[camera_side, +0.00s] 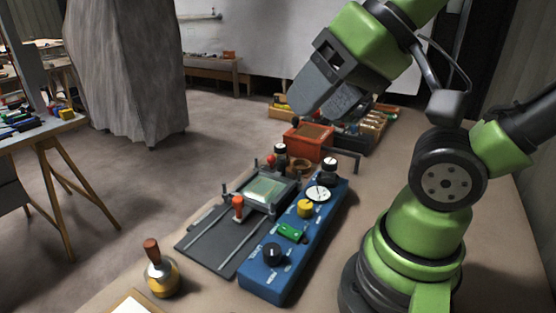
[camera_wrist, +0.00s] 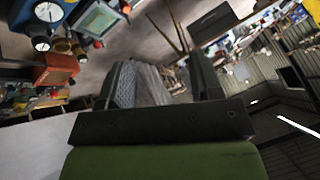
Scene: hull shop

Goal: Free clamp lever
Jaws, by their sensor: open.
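A clamp fixture with a pale greenish panel in a grey frame (camera_side: 262,190) sits on a dark railed plate (camera_side: 212,243). One orange-handled clamp lever (camera_side: 238,204) stands upright at its near left side. Another small orange handle (camera_side: 270,161) shows at its far side. The fixture also appears tilted at the top left of the wrist view (camera_wrist: 98,20). My gripper (camera_side: 318,106) is open and high above the bench, beyond the fixture and to its right, over the orange box area. Its fingers (camera_wrist: 162,82) show nothing between them. I cannot tell whether either lever is jammed.
A blue control box (camera_side: 276,262) with knobs and a gauge lies right of the fixture. An orange box (camera_side: 308,142) and a tray of parts (camera_side: 382,118) stand behind. A yellow wooden-handled tool (camera_side: 161,275) stands at front left. Open floor lies left of the bench.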

